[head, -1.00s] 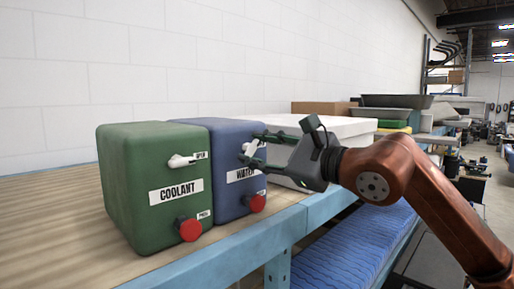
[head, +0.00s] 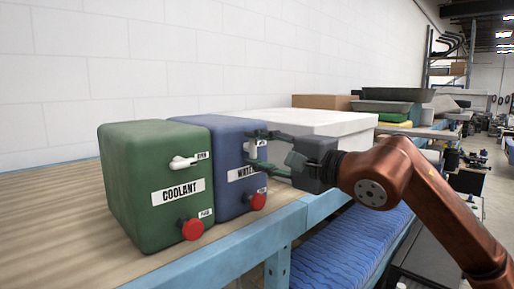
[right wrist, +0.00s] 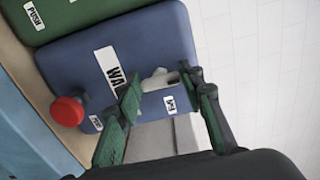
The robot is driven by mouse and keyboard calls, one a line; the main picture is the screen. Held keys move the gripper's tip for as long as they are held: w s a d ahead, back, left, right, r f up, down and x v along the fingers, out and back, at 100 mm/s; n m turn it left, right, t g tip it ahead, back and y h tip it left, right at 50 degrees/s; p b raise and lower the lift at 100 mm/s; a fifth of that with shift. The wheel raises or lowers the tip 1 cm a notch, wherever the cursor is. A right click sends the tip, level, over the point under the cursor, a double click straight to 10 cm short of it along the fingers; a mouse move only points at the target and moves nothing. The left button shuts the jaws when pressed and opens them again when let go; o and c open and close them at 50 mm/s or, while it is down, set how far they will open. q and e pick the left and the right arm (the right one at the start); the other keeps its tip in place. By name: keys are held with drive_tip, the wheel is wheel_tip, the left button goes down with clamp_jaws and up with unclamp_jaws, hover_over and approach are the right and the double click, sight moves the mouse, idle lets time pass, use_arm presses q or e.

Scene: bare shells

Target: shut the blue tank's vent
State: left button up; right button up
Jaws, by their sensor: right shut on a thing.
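The blue tank (head: 228,190) with a WATER label stands upright on the bench, beside the green COOLANT tank (head: 142,195). The blue tank's white vent handle (right wrist: 158,80) shows in the right wrist view between my finger pads, with a small label beside it. In the head view my fingers hide most of that handle. My right gripper (head: 257,151) reaches in from the right and is shut on the handle; it also shows in the right wrist view (right wrist: 162,82). My left gripper is not in view.
The blue tank has a red button (head: 257,201) low on its front, below my gripper. The green tank has its own white handle (head: 184,162) and red button (head: 191,229). A white box (head: 315,125) stands behind my gripper. The wooden bench top (head: 50,215) is clear at left.

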idle(0.4)
drive_tip(key=o, duration=1.2)
drive_tip(key=shift+c, duration=0.2)
drive_tip(key=shift+d, duration=0.1)
drive_tip(key=v, duration=1.2)
